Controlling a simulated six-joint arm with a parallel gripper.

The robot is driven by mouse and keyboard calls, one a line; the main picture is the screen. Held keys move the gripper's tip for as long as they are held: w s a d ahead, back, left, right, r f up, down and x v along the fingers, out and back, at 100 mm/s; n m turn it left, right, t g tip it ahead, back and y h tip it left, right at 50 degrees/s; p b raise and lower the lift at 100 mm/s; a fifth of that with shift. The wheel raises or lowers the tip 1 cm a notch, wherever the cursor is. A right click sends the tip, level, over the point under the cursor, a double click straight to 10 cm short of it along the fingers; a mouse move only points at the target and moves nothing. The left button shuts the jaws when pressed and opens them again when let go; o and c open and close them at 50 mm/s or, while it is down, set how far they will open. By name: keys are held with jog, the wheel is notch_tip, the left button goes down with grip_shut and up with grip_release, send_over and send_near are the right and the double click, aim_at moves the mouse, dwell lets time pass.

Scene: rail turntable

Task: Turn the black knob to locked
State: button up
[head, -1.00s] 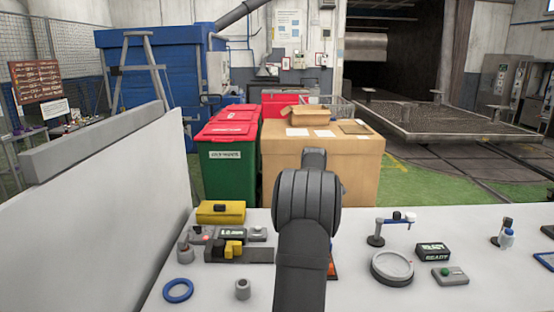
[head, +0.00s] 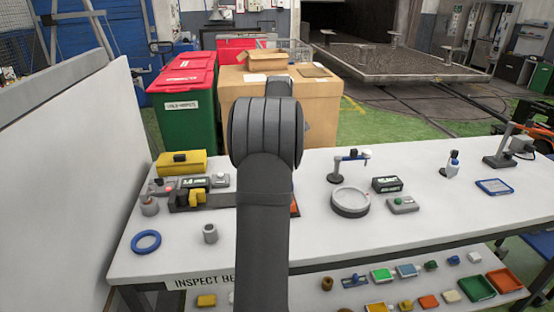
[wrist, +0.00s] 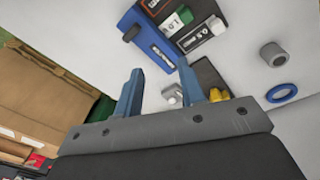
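In the wrist view, a blue box (wrist: 158,45) with a white label lies just beyond the fingertips. A black knob-like part (wrist: 131,33) sticks out at its left end; I cannot tell its setting. Beside the box is a dark panel (wrist: 190,42) with a green part and a white part with a dark round end. My arm hides this spot in the head view. A small light-grey piece (wrist: 173,94) shows between the fingers.
A yellow box (head: 181,163), a yellow block (head: 197,198), a grey cylinder (head: 210,233) and a blue ring (head: 146,241) stand on the left of the bench. A round grey dish (head: 350,201) is to the right. A white partition (head: 80,190) borders the left side.

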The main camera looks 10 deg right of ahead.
jog(key=s+d+r+m+t, duration=0.2)
jog(key=d+r+m+t, duration=0.15)
jog(key=m, duration=0.85)
jog(key=x, duration=1.7)
jog(key=shift+s+d, duration=0.1)
jog(key=shift+d, duration=0.2)
grip_shut()
